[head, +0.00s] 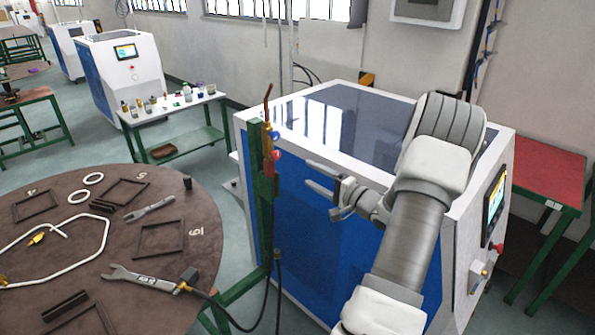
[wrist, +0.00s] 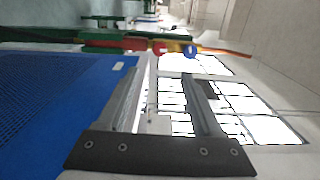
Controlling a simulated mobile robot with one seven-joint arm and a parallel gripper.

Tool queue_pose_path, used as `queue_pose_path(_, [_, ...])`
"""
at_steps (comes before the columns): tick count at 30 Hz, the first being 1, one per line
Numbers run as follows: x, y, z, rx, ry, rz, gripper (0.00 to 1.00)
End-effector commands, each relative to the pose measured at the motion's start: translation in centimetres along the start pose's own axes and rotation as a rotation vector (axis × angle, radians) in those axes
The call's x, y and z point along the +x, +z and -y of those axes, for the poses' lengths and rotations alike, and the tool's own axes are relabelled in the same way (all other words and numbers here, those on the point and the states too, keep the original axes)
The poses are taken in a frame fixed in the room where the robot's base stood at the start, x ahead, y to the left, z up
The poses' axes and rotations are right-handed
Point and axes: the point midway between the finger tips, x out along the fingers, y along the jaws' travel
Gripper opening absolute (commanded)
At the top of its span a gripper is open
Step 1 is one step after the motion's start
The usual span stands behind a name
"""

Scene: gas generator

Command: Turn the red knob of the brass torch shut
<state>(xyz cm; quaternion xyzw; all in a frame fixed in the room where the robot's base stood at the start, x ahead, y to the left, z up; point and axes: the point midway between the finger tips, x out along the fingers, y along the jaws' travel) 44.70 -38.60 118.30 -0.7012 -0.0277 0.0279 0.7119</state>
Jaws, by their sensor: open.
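The brass torch (head: 267,140) hangs upright on a green post, with its copper tip pointing up. Its red knob (head: 276,155) sits on the right side, just below a blue knob (head: 275,136). My gripper (head: 308,175) is open and empty, a short way right of the red knob and slightly below it. In the wrist view the torch lies across the top, with the red knob (wrist: 160,48) left of the blue knob (wrist: 191,51). The red knob appears beyond the open fingertips (wrist: 168,67), between their lines. I see no contact with it.
A blue and white generator cabinet (head: 325,225) with a glossy dark top stands close behind my gripper. The green post (head: 262,205) and a black hose (head: 277,275) are beside the torch. A round brown table (head: 100,235) with tools is at left.

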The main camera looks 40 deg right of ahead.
Motion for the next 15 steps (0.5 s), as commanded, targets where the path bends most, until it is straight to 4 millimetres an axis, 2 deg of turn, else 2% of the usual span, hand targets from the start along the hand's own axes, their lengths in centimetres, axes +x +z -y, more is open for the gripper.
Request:
queue_pose_path(3, [-1.9,-0.1,-0.1,0.000,0.001,-0.002,0.68])
queue_pose_path(6, [-2.8,0.0,0.0,-0.001,0.000,-0.001,0.68])
queue_pose_path(15, [-3.4,0.0,0.0,0.001,0.000,0.000,0.68])
